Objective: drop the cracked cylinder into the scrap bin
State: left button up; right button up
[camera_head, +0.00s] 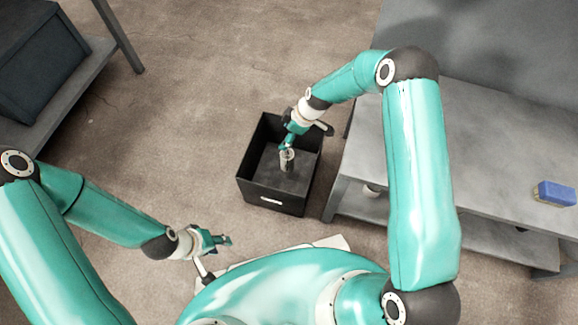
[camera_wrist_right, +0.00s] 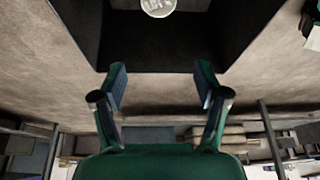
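The scrap bin (camera_head: 272,202) is a black, open-topped box on the floor with a pale label on its front. The cylinder (camera_head: 287,162) is a small grey metal piece seen upright within the bin's opening. Its round, pale end shows at the top edge of the right wrist view (camera_wrist_right: 158,7). I cannot tell whether it touches the bin floor, and no crack is clear. My right gripper (camera_head: 287,144) is over the bin, its fingers (camera_wrist_right: 161,78) spread with nothing between them. My left gripper (camera_head: 222,240) is low at the left, away from the bin; its fingers are too small to judge.
A grey workbench (camera_head: 490,170) with a lower shelf stands right of the bin, with a blue block (camera_head: 556,192) on top. A dark crate (camera_head: 38,62) sits on another table at upper left. Floor left of the bin is clear.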

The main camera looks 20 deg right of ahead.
dwell(0.3)
jog(key=v, duration=1.2)
jog(key=shift+f, duration=0.1)
